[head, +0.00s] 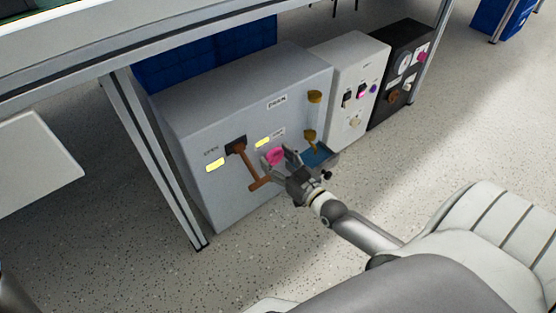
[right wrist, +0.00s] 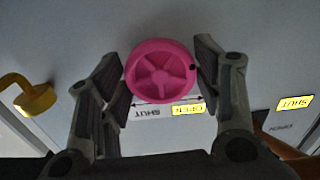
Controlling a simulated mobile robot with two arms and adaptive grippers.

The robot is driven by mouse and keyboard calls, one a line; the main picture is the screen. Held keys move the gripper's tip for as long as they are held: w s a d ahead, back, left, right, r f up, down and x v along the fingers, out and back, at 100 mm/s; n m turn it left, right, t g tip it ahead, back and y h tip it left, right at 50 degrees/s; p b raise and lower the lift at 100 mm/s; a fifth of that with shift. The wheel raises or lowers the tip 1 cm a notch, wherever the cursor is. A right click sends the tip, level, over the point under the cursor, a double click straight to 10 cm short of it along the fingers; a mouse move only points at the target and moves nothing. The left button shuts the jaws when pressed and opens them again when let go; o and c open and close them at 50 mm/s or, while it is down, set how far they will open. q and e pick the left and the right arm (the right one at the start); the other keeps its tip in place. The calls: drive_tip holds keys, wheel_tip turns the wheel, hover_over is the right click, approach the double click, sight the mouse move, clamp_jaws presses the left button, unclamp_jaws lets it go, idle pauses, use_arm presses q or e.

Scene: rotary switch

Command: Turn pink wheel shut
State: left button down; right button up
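The pink wheel (head: 274,156) is on the front of a large grey cabinet (head: 215,120), under a lit yellow label. In the right wrist view the pink wheel (right wrist: 160,71) is round and spoked, with a small dark mark on its right rim. My right gripper (head: 279,158) is at the wheel, its fingers on either side of the rim. In the right wrist view the right gripper (right wrist: 160,75) looks open, with the fingers close to the rim; firm contact cannot be seen. Upside-down labels beside the wheel read OPEN, lit yellow (right wrist: 188,108), and SHUT, unlit (right wrist: 150,113). My left gripper is out of view.
A brown T-shaped handle (head: 257,170) sticks out left of the wheel. A brass-coloured handle (head: 312,118) is to the right. White (head: 352,85) and black (head: 402,70) boxes stand beside the cabinet. A table frame leg (head: 165,165) stands at the left, with the tabletop above.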

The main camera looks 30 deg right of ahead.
drive_tip(key=c, duration=0.4)
drive_tip(key=shift+c, duration=0.2)
